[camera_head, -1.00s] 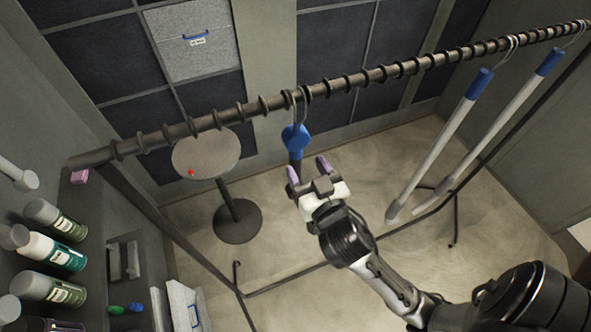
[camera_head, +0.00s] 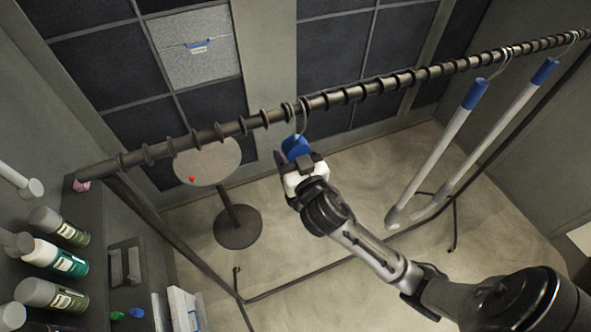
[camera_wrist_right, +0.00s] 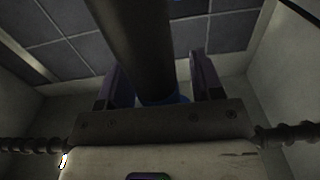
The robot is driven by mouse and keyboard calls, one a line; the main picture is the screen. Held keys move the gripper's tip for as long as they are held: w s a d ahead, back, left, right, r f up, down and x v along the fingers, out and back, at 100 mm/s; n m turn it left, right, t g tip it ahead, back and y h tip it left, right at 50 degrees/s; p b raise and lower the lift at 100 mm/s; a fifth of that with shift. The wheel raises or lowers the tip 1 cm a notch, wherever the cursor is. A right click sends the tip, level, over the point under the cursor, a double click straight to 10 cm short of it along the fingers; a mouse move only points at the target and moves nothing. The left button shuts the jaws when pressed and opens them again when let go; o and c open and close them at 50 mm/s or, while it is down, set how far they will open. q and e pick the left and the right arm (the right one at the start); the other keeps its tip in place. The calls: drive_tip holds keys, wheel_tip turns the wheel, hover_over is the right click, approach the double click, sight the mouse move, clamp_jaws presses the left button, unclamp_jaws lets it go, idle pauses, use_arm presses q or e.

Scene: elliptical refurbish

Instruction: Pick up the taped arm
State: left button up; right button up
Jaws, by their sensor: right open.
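A hanging arm with a blue upper part (camera_head: 296,146) hangs by a hook from the ribbed rail, near the middle of the head view. Its lower part is hidden behind my right gripper. No tape can be made out on it. In the right wrist view a dark round bar (camera_wrist_right: 138,45) with a blue end (camera_wrist_right: 178,99) runs between the two purple fingers. My right gripper (camera_head: 298,158) is open, with one finger on each side of the bar. Gaps show between the fingers and the bar. My left gripper is not in view.
Two pale arms with blue ends (camera_head: 435,150) (camera_head: 495,140) hang at the right of the rail (camera_head: 345,97). A small round table (camera_head: 208,163) with a red object (camera_head: 192,178) stands behind. Spray cans (camera_head: 63,262) are on the left shelf. Open floor lies below the rail.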

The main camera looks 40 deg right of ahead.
drive_tip(key=c, duration=1)
use_arm(q)
drive_tip(key=shift+d, duration=0.15)
use_arm(e)
drive_tip(key=shift+c, duration=0.2)
use_arm(q)
drive_tip(key=shift+r, duration=0.1)
use_arm(e)
drive_tip(key=shift+r, duration=0.2)
